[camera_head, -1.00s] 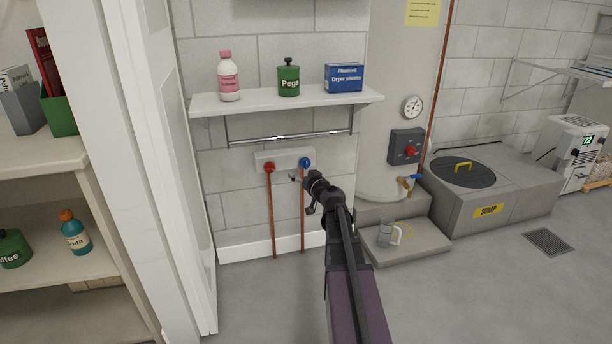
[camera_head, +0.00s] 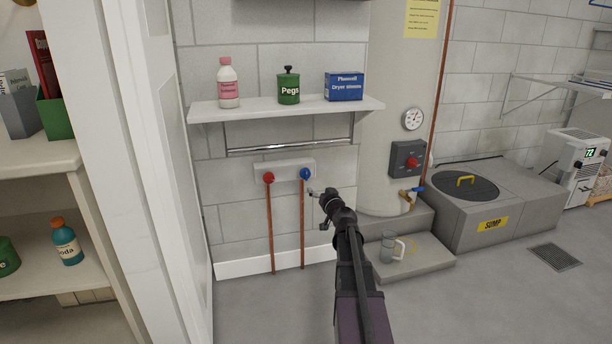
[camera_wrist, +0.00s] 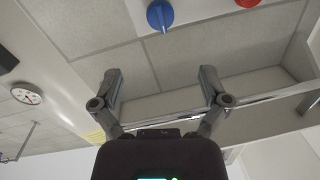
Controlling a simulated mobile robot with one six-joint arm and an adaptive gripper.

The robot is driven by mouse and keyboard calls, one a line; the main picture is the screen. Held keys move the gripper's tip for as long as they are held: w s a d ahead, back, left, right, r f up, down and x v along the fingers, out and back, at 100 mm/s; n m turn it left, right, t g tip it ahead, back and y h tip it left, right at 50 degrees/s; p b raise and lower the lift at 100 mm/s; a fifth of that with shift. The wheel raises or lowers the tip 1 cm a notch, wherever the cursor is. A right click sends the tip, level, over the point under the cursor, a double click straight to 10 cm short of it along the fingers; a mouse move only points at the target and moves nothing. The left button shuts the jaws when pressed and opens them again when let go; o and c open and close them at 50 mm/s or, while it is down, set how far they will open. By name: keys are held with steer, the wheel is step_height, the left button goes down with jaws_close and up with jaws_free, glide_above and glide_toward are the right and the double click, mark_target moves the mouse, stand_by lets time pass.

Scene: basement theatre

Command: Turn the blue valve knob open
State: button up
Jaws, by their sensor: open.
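The blue valve knob (camera_head: 305,173) sits at the right end of a pale plate on the block wall, above a copper pipe. It also shows at the top of the wrist view (camera_wrist: 160,15), with a pointed side facing down in that picture. My gripper (camera_head: 311,192) is just below and right of the knob in the head view. In the wrist view my gripper (camera_wrist: 163,80) is open, its two fingers apart and nothing between them. The knob lies beyond the fingertips, and no contact shows.
A red knob (camera_head: 268,178) sits left of the blue one on the same plate. A metal rail (camera_head: 290,147) and a shelf (camera_head: 285,106) are above. A water tank (camera_head: 385,170) stands at the right and a white door frame (camera_head: 150,160) at the left.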

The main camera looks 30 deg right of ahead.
mark_target(308, 175)
steer(key=w+d, duration=0.1)
steer(key=w, duration=0.8)
steer(key=w+d, duration=0.1)
steer(key=w, duration=0.3)
steer(key=shift+w+d, duration=0.2)
steer(key=shift+d, duration=0.1)
steer(key=c, duration=1.1)
